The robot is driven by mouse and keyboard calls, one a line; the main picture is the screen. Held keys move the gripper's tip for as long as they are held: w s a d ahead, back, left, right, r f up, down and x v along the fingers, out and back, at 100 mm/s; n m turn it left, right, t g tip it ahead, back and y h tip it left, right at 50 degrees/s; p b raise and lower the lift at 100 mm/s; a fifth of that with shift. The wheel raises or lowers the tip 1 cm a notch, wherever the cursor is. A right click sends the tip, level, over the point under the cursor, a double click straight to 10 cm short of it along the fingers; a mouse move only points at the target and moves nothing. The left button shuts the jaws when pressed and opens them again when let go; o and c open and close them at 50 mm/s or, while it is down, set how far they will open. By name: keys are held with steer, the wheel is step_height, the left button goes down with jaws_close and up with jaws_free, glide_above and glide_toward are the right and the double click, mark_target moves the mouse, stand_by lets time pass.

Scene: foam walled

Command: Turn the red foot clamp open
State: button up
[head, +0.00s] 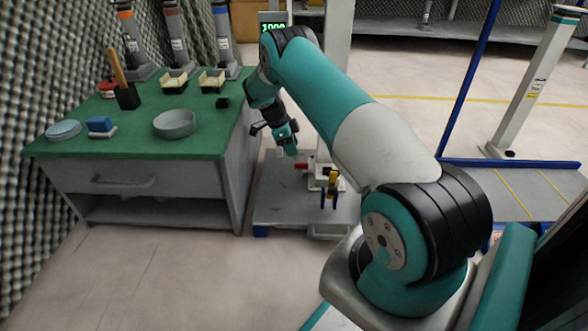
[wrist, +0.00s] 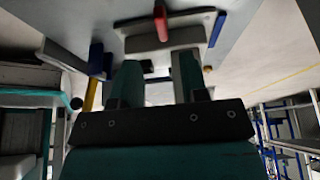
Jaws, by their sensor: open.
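The red foot clamp (head: 301,165) shows as a small red lever on the low grey platform, close beside the foot of the white post. In the wrist view a red lever (wrist: 161,22) stands at the top middle, beyond the fingertips. My gripper (head: 290,151) hangs over the platform just left of and above the red lever, pointing down. In the wrist view my gripper (wrist: 156,76) has its two teal fingers apart, with nothing held between them. The fingers look apart from the red lever, but the exact gap cannot be told.
A yellow and blue clamp (head: 330,190) stands in front of the red one on the platform (head: 275,208). A blue part (wrist: 217,29) and a yellow bar (wrist: 90,96) flank the fingers. A green-topped workbench (head: 130,142) stands left. Floor in front is clear.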

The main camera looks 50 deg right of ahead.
mark_target(304, 169)
steer(key=b+x, duration=0.2)
steer(key=x, duration=0.2)
steer(key=b+x, duration=0.3)
steer(key=x, duration=0.1)
steer(key=shift+d+r, duration=0.1)
steer(key=shift+d, duration=0.1)
steer(key=shift+r, duration=0.1)
jaws_close()
